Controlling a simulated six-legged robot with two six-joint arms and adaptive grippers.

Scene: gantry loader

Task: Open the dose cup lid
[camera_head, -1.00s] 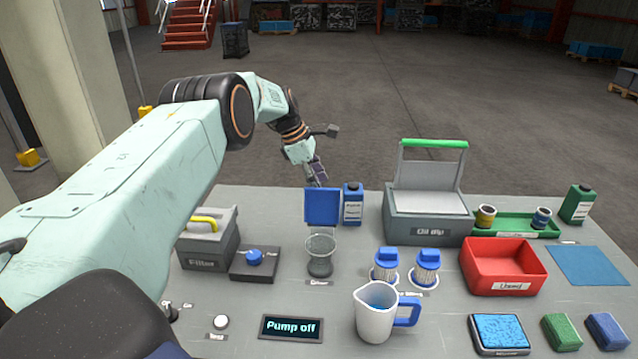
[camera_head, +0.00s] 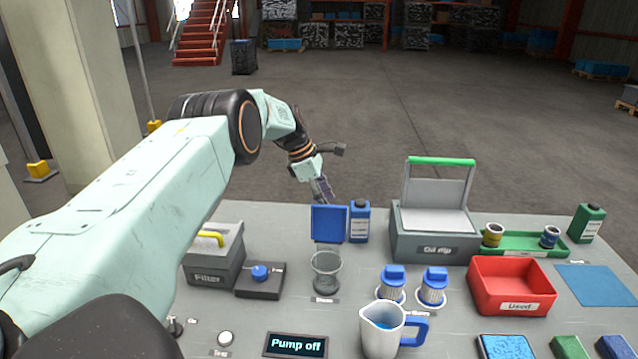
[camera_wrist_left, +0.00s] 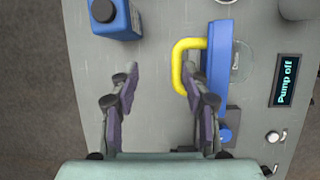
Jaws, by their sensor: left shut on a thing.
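The dose cup (camera_head: 326,274) is a clear cup with grey contents, standing on the table. Its blue lid (camera_head: 328,224) stands upright at the cup's back edge, clear of the cup's mouth. In the left wrist view the blue lid (camera_wrist_left: 217,75) shows from above with its yellow loop handle (camera_wrist_left: 178,66). My left gripper (camera_head: 326,190) is just behind and above the lid. In the left wrist view my left gripper (camera_wrist_left: 160,72) has the handle between its fingers, close to the right finger; a gap shows by the left finger. My right gripper is not in view.
A blue bottle (camera_head: 359,222) stands right beside the lid. The grey filter box (camera_head: 214,262) and a dark block with a blue knob (camera_head: 260,273) are left of the cup. Two blue-capped filters (camera_head: 392,284) and a jug (camera_head: 382,330) stand at front right.

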